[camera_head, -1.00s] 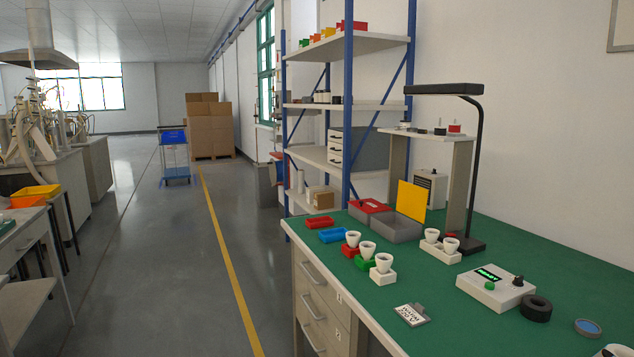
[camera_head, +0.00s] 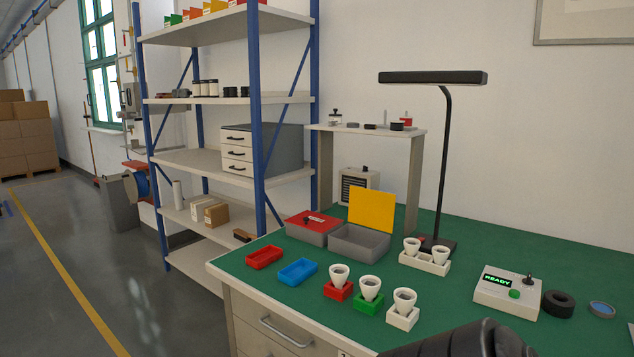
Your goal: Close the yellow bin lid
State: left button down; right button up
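The yellow bin lid (camera_head: 372,212) stands upright, raised at the back of an open grey bin (camera_head: 360,241) on the green bench. The inside of this bin is mostly hidden by its front wall. A dark part of my own arm shows at the bottom edge, right of the middle. Neither of my grippers is in view.
In front of the bins stand a red tray (camera_head: 264,257), a blue tray (camera_head: 298,272) and several white bulbs in coloured holders. A white holder with two bulbs (camera_head: 425,262) and a black lamp (camera_head: 440,170) stand to the right. A control box (camera_head: 507,292) reads READY.

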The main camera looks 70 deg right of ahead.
aim_at(375, 209)
jog(key=i, duration=2.15)
jog(key=z, duration=2.2)
